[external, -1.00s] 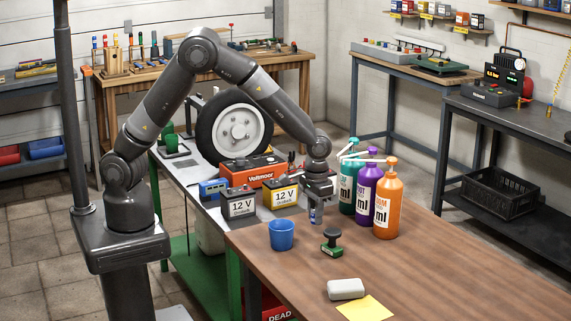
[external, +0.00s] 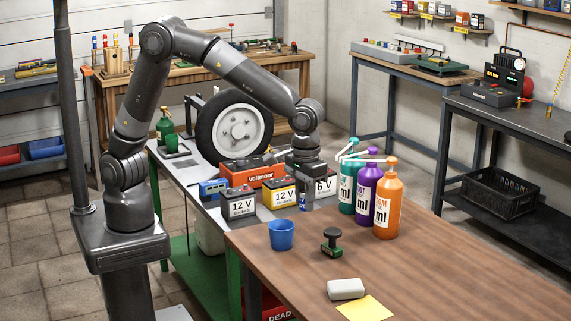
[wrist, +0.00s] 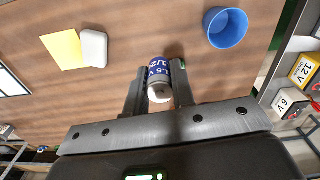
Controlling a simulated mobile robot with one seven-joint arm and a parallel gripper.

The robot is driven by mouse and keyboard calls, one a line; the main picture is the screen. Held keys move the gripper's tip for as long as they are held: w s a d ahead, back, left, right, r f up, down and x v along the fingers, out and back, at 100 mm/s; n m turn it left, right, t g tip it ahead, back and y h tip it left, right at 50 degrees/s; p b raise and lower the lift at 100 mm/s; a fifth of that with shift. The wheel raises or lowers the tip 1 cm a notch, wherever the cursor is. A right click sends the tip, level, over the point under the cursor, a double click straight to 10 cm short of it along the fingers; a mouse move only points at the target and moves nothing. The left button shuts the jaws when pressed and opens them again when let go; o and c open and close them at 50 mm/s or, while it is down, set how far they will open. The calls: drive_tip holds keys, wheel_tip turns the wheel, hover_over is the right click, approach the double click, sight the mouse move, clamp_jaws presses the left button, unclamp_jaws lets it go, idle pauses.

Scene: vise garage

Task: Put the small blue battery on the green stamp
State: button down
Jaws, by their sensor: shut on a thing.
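The small blue battery (wrist: 159,78) is between the fingers of my gripper (wrist: 160,70) in the wrist view. It has a blue band with white lettering and a pale end. In the external view my gripper (external: 304,203) is shut on the battery at the back edge of the brown tabletop, by the car batteries. How high it is held is hard to tell. The green stamp (external: 332,243), with a dark knob handle and a green base, stands upright on the brown table, to the front right of my gripper and apart from it. Only a small green patch shows by a finger in the wrist view.
A blue cup (external: 280,235) stands left of the stamp. Three bottles, the orange one (external: 387,205) nearest, stand behind right. A grey-white block (external: 345,289) and yellow paper (external: 365,308) lie in front. Car batteries (external: 238,203) stand behind. The right of the table is clear.

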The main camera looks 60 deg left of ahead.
drive_tip(key=d+r, duration=0.1)
drive_tip(key=d, duration=0.1)
hover_over(333, 231)
wheel_tip(333, 231, down, 7)
drive_tip(key=shift+r, duration=0.2)
drive_tip(key=shift+f, duration=1.9)
drive_tip(key=shift+f, duration=0.15)
drive_tip(key=c, duration=1.2)
unclamp_jaws()
